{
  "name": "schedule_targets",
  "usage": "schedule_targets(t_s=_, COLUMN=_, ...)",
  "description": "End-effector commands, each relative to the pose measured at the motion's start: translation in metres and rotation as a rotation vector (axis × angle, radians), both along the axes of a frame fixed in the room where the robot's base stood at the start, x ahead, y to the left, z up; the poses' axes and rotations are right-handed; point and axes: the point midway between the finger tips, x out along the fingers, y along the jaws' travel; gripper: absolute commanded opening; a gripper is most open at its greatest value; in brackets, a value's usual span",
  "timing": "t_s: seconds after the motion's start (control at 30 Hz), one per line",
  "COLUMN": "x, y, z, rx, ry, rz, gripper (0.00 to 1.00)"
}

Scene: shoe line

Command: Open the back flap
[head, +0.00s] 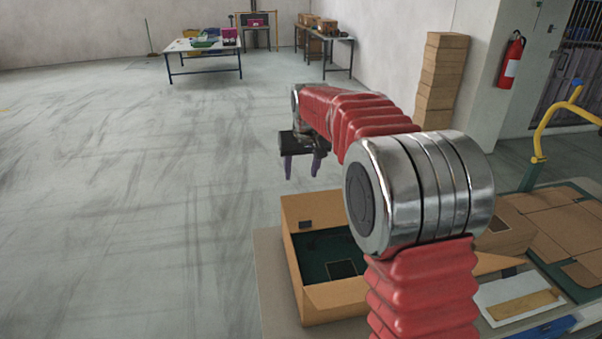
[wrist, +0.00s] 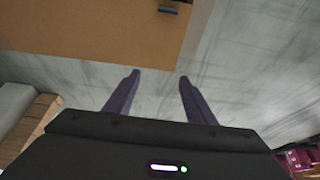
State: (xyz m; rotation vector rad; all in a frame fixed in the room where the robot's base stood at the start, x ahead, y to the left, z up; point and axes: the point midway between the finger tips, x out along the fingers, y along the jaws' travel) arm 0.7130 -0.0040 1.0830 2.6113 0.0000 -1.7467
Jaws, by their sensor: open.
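A cardboard box (head: 292,255) stands in the lower middle of the head view. Its top is partly open, showing a dark green inside. An upright brown panel (head: 318,207) forms its far side, with a small dark tab. I cannot tell whether this panel is the back flap. My gripper (head: 303,170) hangs above and beyond that far side, apart from it. In the wrist view my gripper (wrist: 158,74) has its two purple fingers spread and empty. A brown cardboard panel (wrist: 90,30) lies ahead of the fingers; its dark tab is at the top. My arm hides the box's right part.
The box stands on a table (head: 268,275). Flat cardboard (head: 570,232) and a white sheet (head: 497,291) lie to the right. A yellow rail (head: 546,125) and stacked cartons (head: 441,75) are farther back. Open floor (head: 150,200) lies to the left.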

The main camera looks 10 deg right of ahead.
Motion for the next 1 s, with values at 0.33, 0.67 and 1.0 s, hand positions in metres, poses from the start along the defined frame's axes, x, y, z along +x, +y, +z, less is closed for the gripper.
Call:
schedule_targets(t_s=0.33, x=0.0049, y=0.0, z=-0.0119, rx=0.0, ry=-0.001, rz=0.0, gripper=0.5)
schedule_targets(t_s=0.67, x=0.0048, y=0.0, z=-0.0116, rx=0.0, ry=-0.001, rz=0.0, gripper=0.35)
schedule_targets(t_s=1.0, x=0.0049, y=0.0, z=-0.0115, rx=0.0, ry=-0.001, rz=0.0, gripper=0.11)
